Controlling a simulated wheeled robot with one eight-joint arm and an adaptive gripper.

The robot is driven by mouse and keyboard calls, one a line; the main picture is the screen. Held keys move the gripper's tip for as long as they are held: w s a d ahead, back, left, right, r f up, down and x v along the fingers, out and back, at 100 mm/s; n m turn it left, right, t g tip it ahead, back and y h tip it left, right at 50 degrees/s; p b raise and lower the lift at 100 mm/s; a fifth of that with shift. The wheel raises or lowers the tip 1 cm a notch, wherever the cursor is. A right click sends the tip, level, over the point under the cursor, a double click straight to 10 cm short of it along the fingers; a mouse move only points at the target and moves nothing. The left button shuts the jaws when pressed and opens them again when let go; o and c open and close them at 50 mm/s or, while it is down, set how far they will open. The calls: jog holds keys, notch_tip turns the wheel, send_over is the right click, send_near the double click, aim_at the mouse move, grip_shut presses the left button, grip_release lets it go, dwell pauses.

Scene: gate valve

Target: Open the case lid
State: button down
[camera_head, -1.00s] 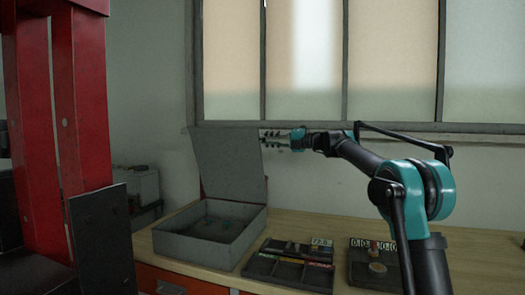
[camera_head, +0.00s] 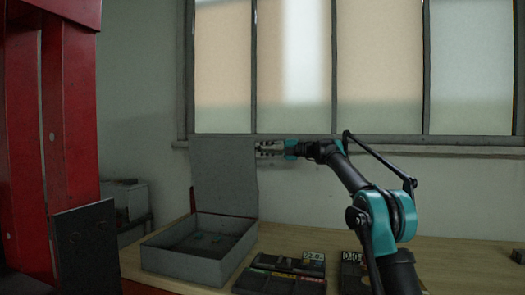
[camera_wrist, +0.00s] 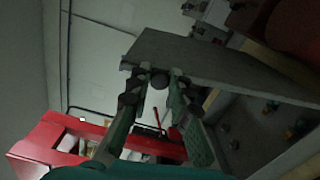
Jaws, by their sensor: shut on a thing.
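The case (camera_head: 185,264) is an open grey box on the wooden workbench. Its flat grey lid (camera_head: 222,172) stands raised, about upright, at the back of the box. My gripper (camera_head: 259,150) is at the upper right edge of the lid, shut on it. In the wrist view my gripper's fingertips (camera_wrist: 153,82) meet the near corner of the lid (camera_wrist: 205,62). The case's inside (camera_wrist: 250,128) shows at the right there, with small teal and metal parts in it. The exact contact between fingers and lid is dark and partly hidden.
A dark divided tray (camera_head: 280,278) with labelled slots lies right of the case, and a second dark tray (camera_head: 353,273) beside it. A red frame (camera_head: 70,150) stands at the left. A window (camera_head: 300,70) is behind. The bench right of my arm looks mostly clear.

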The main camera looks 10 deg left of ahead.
jog(key=c, duration=1.4)
grip_release()
jog(key=shift+c, duration=0.2)
jog(key=d, duration=1.2)
jog(key=shift+s, duration=0.45)
jog(key=shift+s+f, duration=0.1)
